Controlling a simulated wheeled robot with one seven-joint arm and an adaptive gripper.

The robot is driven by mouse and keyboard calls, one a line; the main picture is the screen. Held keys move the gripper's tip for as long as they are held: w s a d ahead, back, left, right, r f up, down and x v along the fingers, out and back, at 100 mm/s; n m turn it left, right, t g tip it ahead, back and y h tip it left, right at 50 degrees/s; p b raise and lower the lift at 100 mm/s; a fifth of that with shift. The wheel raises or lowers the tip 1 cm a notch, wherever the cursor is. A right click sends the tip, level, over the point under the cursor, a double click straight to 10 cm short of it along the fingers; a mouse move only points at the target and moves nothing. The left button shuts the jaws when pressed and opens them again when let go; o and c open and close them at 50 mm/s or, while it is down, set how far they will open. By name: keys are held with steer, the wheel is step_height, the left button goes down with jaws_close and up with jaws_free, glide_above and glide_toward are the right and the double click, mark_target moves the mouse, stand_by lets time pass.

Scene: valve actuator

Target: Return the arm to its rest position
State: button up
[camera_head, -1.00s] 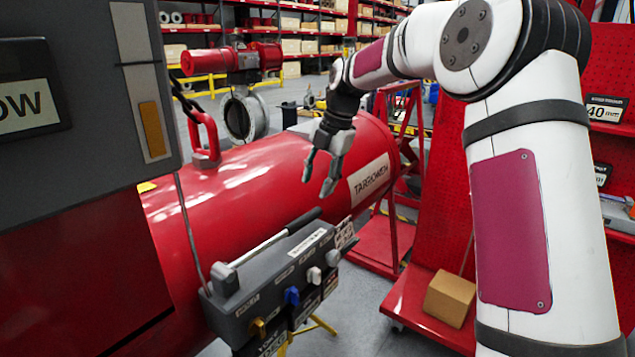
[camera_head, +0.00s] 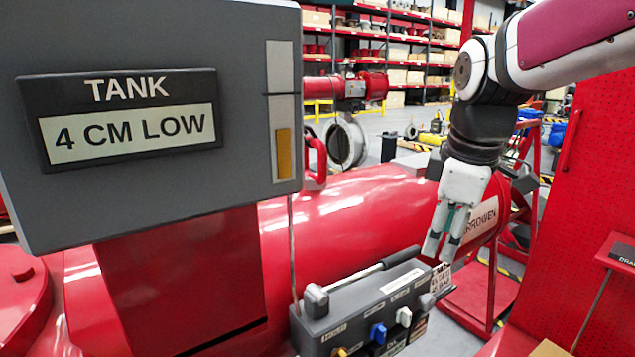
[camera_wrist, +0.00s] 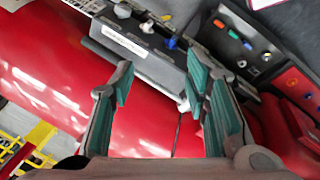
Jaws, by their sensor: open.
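My gripper (camera_head: 440,248) hangs from my arm at the right of the head view, fingers pointing down, in front of the red cylinder (camera_head: 345,215). It holds nothing. In the wrist view my gripper (camera_wrist: 165,95) shows its green-padded fingers spread apart with a gap between them. The grey control box (camera_head: 340,325), with a lever handle (camera_head: 365,272) and several coloured knobs, lies just below and left of the fingertips in the head view. The same control box (camera_wrist: 150,60) appears beyond the fingers in the wrist view. I see no contact with it.
A grey panel (camera_head: 235,45) reading "TANK 4 CM LOW" stands at the left. A red pegboard stand (camera_head: 590,190) rises at the right. Shelving (camera_head: 390,45) and a valve (camera_head: 345,140) are behind. Some floor (camera_head: 440,335) is clear between box and stand.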

steer(key=s+f+m+t, duration=0.1)
steer(key=s+f+m, duration=0.1)
steer(key=s+m, duration=0.4)
steer(key=s+f+m, duration=0.2)
steer(key=s+m, duration=0.4)
steer(key=s, duration=0.6)
steer(key=shift+s+f+m+t, duration=0.3)
steer(key=shift+s+t, duration=0.1)
